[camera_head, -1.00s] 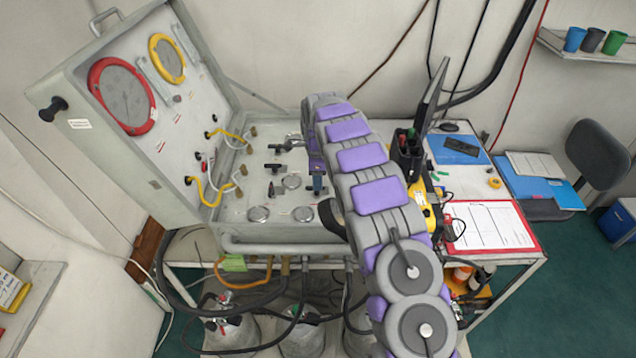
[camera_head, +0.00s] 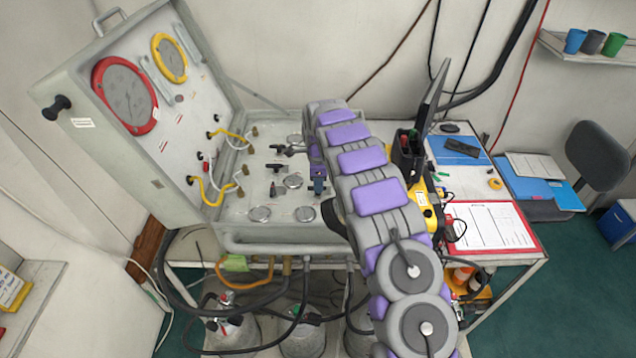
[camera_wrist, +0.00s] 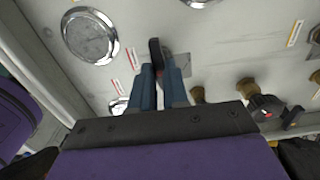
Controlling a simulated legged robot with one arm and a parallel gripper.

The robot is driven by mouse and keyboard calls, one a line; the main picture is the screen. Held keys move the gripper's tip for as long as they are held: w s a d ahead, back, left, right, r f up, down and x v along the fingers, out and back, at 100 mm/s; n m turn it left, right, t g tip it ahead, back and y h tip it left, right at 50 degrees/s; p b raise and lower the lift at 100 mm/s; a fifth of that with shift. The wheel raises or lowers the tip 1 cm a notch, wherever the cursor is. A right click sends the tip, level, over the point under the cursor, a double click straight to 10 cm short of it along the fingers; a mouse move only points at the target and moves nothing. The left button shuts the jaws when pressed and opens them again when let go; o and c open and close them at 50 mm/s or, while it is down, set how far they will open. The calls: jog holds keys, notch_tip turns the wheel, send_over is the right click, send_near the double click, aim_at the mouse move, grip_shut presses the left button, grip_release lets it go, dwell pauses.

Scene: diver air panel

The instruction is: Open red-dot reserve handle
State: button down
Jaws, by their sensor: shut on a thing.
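In the wrist view my gripper (camera_wrist: 160,72) has its two blue-grey fingers closed around a dark handle (camera_wrist: 155,50) with a reddish tint. The handle stands up from the light grey panel (camera_wrist: 225,45) beside a square grey plate. I cannot make out a clear red dot on it. In the head view my purple and grey arm reaches over the open panel case (camera_head: 235,200) and hides most of my gripper.
Round metal discs (camera_wrist: 90,36) and brass fittings (camera_wrist: 247,88) surround the handle. The raised lid carries a red-rimmed gauge (camera_head: 125,96) and yellow hoses (camera_head: 210,190). A yellow case (camera_head: 425,205), a monitor and a red clipboard (camera_head: 490,228) stand right of my arm.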

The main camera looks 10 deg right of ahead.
jog(key=shift+w+a+r, duration=0.1)
jog(key=shift+a, duration=0.05)
jog(key=n, duration=0.3)
jog(key=shift+n+p, duration=0.4)
jog(key=n, duration=0.4)
jog(key=shift+n+p, duration=0.3)
jog(key=n, duration=0.4)
jog(key=n+p, duration=0.1)
jog(key=n, duration=0.3)
jog(key=shift+n, duration=0.3)
jog(key=c, duration=1.1)
grip_release()
